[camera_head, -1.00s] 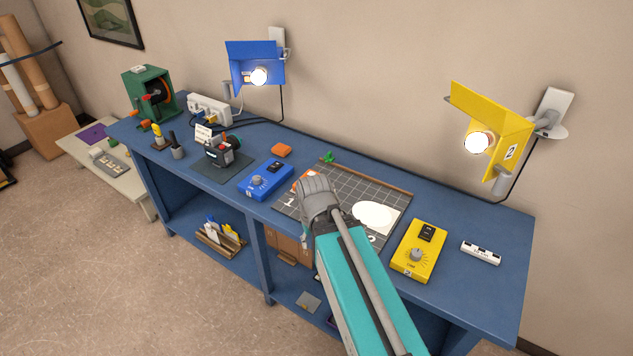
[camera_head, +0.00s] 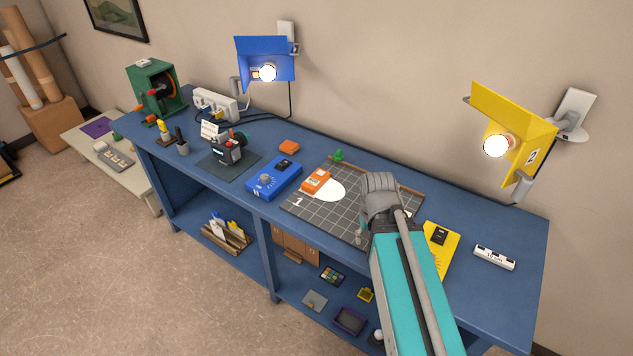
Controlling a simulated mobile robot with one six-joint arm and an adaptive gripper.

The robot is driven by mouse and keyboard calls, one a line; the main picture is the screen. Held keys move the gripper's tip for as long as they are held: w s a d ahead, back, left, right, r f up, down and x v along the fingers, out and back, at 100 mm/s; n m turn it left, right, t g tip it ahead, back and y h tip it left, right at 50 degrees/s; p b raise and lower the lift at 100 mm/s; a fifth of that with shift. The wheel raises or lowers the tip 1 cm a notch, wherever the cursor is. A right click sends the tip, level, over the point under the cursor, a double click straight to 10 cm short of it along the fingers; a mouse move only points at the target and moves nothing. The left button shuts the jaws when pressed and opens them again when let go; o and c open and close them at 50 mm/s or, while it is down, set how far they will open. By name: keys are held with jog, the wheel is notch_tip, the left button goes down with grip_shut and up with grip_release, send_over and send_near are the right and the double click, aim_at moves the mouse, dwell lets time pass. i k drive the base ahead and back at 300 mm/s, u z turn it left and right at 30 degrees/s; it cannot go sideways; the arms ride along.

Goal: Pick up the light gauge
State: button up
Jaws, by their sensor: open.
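An orange handheld device (camera_head: 316,181) lies on the dark gridded mat (camera_head: 318,215), near the mark 1 and at the edge of a bright white patch (camera_head: 331,190). It looks like the light gauge, but I cannot read a label on it. My gripper (camera_head: 361,236) is over the right part of the mat, to the right of the orange device and apart from it. Only a small part of it shows below the grey wrist, and it is open. My arm hides the mat's right end and part of the yellow control box (camera_head: 441,240).
A blue control box (camera_head: 273,178) and an orange block (camera_head: 289,147) sit left of the mat. A small green piece (camera_head: 338,155) is behind it. A white labelled bar (camera_head: 495,257) lies at the right. Blue (camera_head: 264,60) and yellow (camera_head: 516,130) lamps hang on the wall.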

aim_at(319, 177)
jog(key=u, duration=0.05)
jog(key=k, duration=1.35)
jog(key=u, duration=1)
jog(key=i, duration=1.05)
